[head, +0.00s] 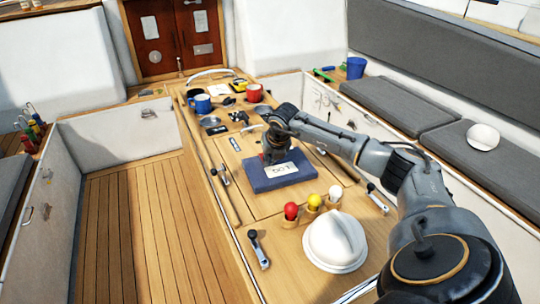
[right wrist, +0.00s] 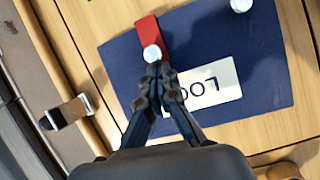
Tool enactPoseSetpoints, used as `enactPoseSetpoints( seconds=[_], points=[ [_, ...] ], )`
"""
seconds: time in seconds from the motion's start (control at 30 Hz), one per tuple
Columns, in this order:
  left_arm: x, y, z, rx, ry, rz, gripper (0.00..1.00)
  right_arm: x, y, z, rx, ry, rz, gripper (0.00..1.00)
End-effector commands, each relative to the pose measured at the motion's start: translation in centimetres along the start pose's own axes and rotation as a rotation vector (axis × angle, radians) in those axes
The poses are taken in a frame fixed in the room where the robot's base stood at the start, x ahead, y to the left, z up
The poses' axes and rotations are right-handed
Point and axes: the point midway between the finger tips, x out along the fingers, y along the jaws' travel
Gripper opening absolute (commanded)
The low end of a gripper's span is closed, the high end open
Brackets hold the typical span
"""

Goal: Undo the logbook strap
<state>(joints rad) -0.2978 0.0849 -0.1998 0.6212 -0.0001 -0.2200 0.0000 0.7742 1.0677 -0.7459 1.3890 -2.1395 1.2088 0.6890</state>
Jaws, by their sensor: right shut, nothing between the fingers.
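The navy logbook (head: 290,183) with a white LOG label lies flat on the cockpit table; it also fills the middle of the right wrist view (right wrist: 120,85). A short red strap (right wrist: 147,30) lies over its edge, with a pale round stud (right wrist: 152,53) at the strap's end. My right gripper (right wrist: 160,68) is shut and empty, its fingertips right at the stud; whether they touch it I cannot tell. In the head view the right gripper (head: 270,158) is over the book's far left part and hides most of the strap. My left gripper is not in view.
Red, yellow and white round-topped items (head: 313,202) and a white domed object (head: 335,242) stand nearer on the table. Blue mugs (head: 202,103), a red mug (head: 254,92) and dishes stand farther back. Winch handles (head: 258,248) lie along the edges. Left floor is clear.

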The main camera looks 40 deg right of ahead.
Motion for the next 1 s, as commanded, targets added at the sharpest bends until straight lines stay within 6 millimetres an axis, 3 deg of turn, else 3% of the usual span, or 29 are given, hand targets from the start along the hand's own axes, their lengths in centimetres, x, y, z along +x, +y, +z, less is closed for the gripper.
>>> enactPoseSetpoints(
  seconds=[1.0],
  points=[
    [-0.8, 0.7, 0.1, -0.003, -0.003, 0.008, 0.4, -1.1, -0.1, 0.1, 0.005, 0.121, -0.012, 0.0]
  ],
)
